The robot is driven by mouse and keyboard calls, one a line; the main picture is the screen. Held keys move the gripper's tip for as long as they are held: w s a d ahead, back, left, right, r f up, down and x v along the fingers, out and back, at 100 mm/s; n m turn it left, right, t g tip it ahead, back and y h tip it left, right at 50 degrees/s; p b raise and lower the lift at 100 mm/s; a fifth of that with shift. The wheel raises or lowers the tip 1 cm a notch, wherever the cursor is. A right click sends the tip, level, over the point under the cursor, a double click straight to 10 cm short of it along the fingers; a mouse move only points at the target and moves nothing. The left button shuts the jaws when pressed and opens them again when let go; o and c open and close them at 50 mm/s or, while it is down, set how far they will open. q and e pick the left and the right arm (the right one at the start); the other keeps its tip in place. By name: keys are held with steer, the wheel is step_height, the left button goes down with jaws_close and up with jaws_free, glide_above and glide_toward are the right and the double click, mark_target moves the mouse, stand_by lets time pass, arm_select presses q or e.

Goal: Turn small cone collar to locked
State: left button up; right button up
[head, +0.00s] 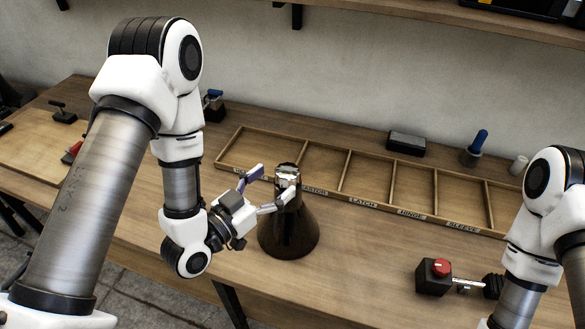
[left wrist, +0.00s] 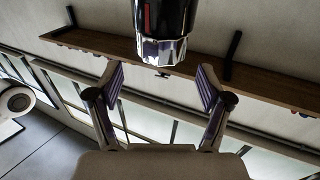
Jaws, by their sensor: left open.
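A dark cone (head: 288,234) stands upright on the wooden bench, with a shiny metal collar (head: 287,174) at its top. My left gripper (head: 277,184) is open at the collar's height, its fingers reaching toward it from the left. In the left wrist view, the collar (left wrist: 163,48) is at the top middle, with a faceted silver rim and a small red mark on the dark part. The open left gripper (left wrist: 161,86) has its two pads apart, with the collar between and beyond them. I cannot tell whether a finger touches it. My right arm shows at the right edge; its gripper is not visible.
A divided wooden tray (head: 346,172) with labelled, empty-looking compartments lies behind the cone. A black box with a red knob (head: 440,268) is at the front right. A blue-handled item (head: 478,146) and a dark block (head: 406,143) stand at the back. Bench between cone and box is clear.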

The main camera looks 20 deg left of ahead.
mark_target(279, 178)
arm_select(q)
steer(key=w+d+b, duration=0.1)
steer(key=b, duration=0.2)
steer(key=shift+f, duration=0.4)
steer(key=w, duration=0.1)
steer(key=w+p, duration=0.1)
steer(key=w, duration=0.1)
steer(key=shift+w+d+r, duration=0.2)
steer(key=shift+w+d, duration=0.1)
steer(key=shift+d, duration=0.05)
steer(key=shift+w+d, duration=0.1)
steer(key=shift+w, duration=0.2)
steer(key=shift+s+r, duration=0.15)
steer(key=shift+s, duration=0.3)
steer(key=shift+c, duration=0.4)
steer(key=shift+w, duration=0.2)
steer(key=c, duration=1.1)
arm_select(e)
step_height(279, 178, down, 4)
steer(key=shift+r, duration=0.25)
